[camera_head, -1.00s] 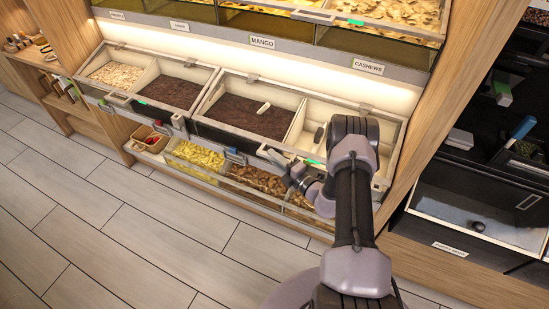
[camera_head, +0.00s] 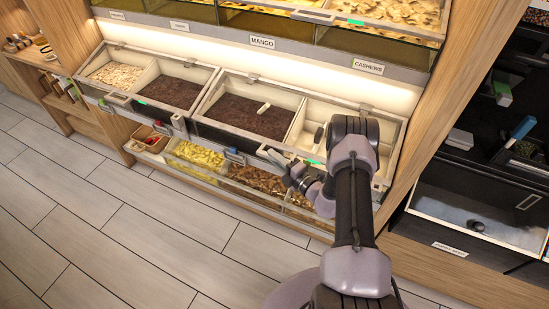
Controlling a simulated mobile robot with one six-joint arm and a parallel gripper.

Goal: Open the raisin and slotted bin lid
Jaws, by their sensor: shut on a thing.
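The raisin and slotted bin (camera_head: 252,117) is the right-hand bin of the middle row. Its left compartment holds dark raisins with a pale scoop lying on them. Its right compartment is pale and looks mostly empty, with another scoop at its left side, partly hidden by my arm. A clear framed lid (camera_head: 290,86) lies sloping over the bin and looks closed. My gripper (camera_head: 281,163) is at the lid's front lower edge, near the middle, and is shut on what appears to be the lid's handle. The exact contact is small and partly hidden.
A second lidded bin (camera_head: 127,75) adjoins on the left. Below are open trays of yellow (camera_head: 197,156) and brown food, with a small box (camera_head: 148,138) at their left end. An upper shelf (camera_head: 262,43) overhangs behind. The tiled floor (camera_head: 150,220) in front is clear.

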